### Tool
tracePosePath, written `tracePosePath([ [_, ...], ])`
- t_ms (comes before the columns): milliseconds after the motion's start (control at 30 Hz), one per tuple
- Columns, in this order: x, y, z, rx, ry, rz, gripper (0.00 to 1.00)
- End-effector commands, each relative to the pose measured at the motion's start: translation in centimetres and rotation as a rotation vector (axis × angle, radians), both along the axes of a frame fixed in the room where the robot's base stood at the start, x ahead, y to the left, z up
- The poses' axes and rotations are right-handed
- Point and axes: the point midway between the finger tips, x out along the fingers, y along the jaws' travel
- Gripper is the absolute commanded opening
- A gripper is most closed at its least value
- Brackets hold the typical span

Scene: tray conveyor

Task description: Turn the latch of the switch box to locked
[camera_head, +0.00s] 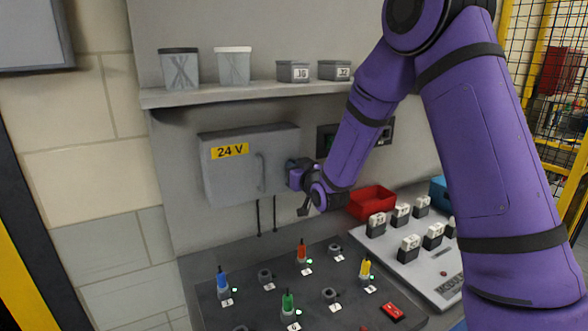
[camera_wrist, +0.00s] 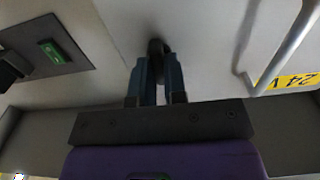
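The switch box is a grey box (camera_head: 235,182) with a yellow "24 V" label (camera_head: 230,150) and a bar handle (camera_head: 260,172), fixed to the wall panel below the shelf. The bar handle (camera_wrist: 288,45) also shows at the right of the wrist view. My gripper (camera_head: 294,176) is at the box's right edge. In the wrist view, the gripper's blue fingers (camera_wrist: 159,62) are close together on either side of a small dark latch (camera_wrist: 156,45). They appear shut on it. The fingers hide most of the latch, so I cannot tell its angle.
A shelf (camera_head: 245,92) with several grey containers runs above the box. Below is a dark panel (camera_head: 255,308) with several coloured pegs. A red bin (camera_head: 372,201) and a board of labelled modules (camera_head: 405,250) lie to the right. A dark wall plate (camera_wrist: 40,47) is beside the box.

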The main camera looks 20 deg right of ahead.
Motion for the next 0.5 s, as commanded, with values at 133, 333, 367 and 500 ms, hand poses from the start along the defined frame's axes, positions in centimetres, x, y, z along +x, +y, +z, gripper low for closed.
tracePosePath([
  [133,-0.01,0.02,0.00,0.002,0.000,0.000,0.00],
  [333,0.00,-0.01,0.00,0.035,0.007,0.000,0.00],
  [367,0.00,-0.01,0.00,0.045,0.009,0.000,0.00],
  [500,0.03,-0.10,0.01,0.118,0.023,-0.001,0.00],
])
